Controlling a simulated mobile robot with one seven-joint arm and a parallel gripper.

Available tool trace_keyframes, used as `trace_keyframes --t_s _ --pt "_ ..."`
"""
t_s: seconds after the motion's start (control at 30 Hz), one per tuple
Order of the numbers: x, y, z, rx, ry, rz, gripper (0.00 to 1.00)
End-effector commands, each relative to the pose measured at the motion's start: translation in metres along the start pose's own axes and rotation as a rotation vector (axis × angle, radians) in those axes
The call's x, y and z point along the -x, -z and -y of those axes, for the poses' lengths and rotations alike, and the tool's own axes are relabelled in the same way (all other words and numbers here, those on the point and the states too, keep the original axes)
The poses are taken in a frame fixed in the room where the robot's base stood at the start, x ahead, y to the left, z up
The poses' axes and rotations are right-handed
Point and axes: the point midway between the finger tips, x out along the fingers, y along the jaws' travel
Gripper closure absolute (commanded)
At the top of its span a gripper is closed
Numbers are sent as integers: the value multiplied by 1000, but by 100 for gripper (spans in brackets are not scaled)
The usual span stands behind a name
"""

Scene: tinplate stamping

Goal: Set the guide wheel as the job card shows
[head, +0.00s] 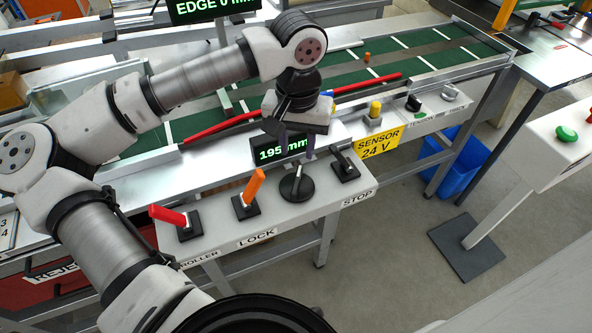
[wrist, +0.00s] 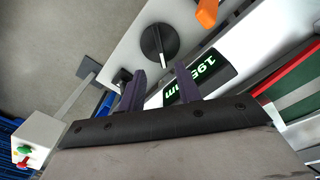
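The guide wheel (head: 297,188) appears to be the black round dial with a spoke on the white control ledge. In the wrist view the dial (wrist: 158,43) lies just beyond my fingers, its pale spoke in sight. A display (head: 281,150) behind it reads 195 mm in green; it also shows in the wrist view (wrist: 202,76). My gripper (head: 296,148) is above and behind the dial, apart from it. In the wrist view my gripper (wrist: 160,82) has its two fingers wide apart with nothing between them. I cannot make out a job card.
A red lever (head: 168,215) and an orange lever (head: 249,192), by the LOCK label, stand left of the dial. A small black lever (head: 344,165) is to its right, near STOP. The green conveyor (head: 420,50) and red guide rail (head: 215,130) lie behind. A top display (head: 214,8) reads EDGE 0 mm.

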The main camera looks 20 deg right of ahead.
Motion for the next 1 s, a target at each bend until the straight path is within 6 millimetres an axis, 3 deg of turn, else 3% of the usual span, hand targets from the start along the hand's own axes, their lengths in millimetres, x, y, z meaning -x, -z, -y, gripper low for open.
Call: trace_keyframes --t_s 0.3,0.5,0.9,1.0 --pt "-65 -1 -1 1 -5 3 66" --pt "-92 0 -1 1 -4 1 66" --pt "-101 0 -1 0 -2 -1 66" --pt "-100 0 -1 0 -2 -1 78"
